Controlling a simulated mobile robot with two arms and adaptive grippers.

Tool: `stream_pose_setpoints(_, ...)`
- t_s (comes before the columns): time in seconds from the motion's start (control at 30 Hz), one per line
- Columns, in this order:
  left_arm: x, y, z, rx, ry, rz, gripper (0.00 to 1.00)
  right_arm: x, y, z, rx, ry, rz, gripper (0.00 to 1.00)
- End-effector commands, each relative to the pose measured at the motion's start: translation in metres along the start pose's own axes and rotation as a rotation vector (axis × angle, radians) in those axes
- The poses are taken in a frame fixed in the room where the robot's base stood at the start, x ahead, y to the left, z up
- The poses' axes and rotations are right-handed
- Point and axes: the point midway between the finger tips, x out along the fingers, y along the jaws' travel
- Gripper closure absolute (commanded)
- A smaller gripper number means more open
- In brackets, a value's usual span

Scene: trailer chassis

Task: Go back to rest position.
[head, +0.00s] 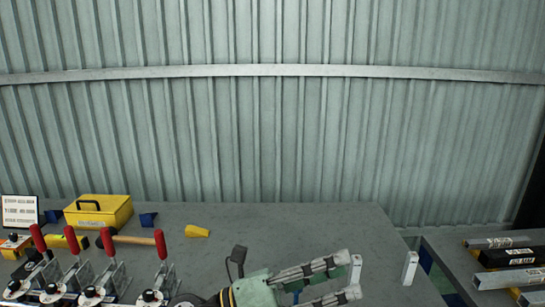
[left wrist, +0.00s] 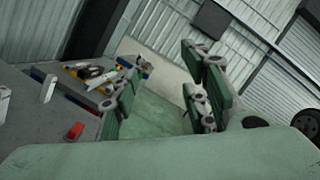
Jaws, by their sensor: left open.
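My left gripper (head: 351,278) reaches in from the bottom of the head view, its two fingers spread and pointing right above the grey table (head: 290,230). Nothing is between the fingers. In the left wrist view the same gripper (left wrist: 160,105) shows its green and grey fingers well apart, with an empty gap. A small white upright piece (head: 356,265) shows close by the upper fingertip; I cannot tell if they touch. Another white upright piece (head: 410,267) stands further right near the table's edge. My right gripper is not in view.
Red-handled clamps (head: 112,245) line the lower left. Behind them are a yellow toolbox (head: 98,211), a hammer (head: 130,239) and a yellow wedge (head: 197,231). Boxes and metal bars (head: 505,255) lie on a surface at right. A red object (left wrist: 75,131) shows in the wrist view. The table's back middle is clear.

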Motion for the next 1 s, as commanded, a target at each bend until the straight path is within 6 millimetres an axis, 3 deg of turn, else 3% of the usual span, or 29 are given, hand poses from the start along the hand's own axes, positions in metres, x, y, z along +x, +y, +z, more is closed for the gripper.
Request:
stream_pose_setpoints(0.1, -0.026, -0.001, 0.046, -0.244, -0.326, -0.005, 0.59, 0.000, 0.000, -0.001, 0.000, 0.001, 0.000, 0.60)
stream_pose_setpoints(0.23, -0.079, 0.025, 0.083, -0.521, -0.668, 0.030, 0.59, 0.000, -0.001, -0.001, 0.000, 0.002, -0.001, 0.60)
stream_pose_setpoints(0.33, -0.132, 0.057, 0.089, -0.741, -0.919, 0.085, 0.59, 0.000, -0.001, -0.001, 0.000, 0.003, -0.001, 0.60)
stream_pose_setpoints(0.43, -0.189, 0.091, 0.074, -0.963, -1.158, 0.163, 0.59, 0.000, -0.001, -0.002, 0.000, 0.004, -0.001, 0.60)
stream_pose_setpoints(0.57, -0.261, 0.129, 0.020, -1.251, -1.449, 0.300, 0.59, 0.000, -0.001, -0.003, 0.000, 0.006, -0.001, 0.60)
stream_pose_setpoints(0.7, -0.325, 0.146, -0.065, -1.534, -1.716, 0.488, 0.59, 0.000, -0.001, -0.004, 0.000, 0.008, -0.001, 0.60)
stream_pose_setpoints(0.8, -0.355, 0.141, -0.128, -1.706, -1.865, 0.631, 0.59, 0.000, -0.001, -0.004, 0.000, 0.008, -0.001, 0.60)
stream_pose_setpoints(1.0, -0.388, 0.109, -0.222, -1.942, -2.053, 0.889, 0.59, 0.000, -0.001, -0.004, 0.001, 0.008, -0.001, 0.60)
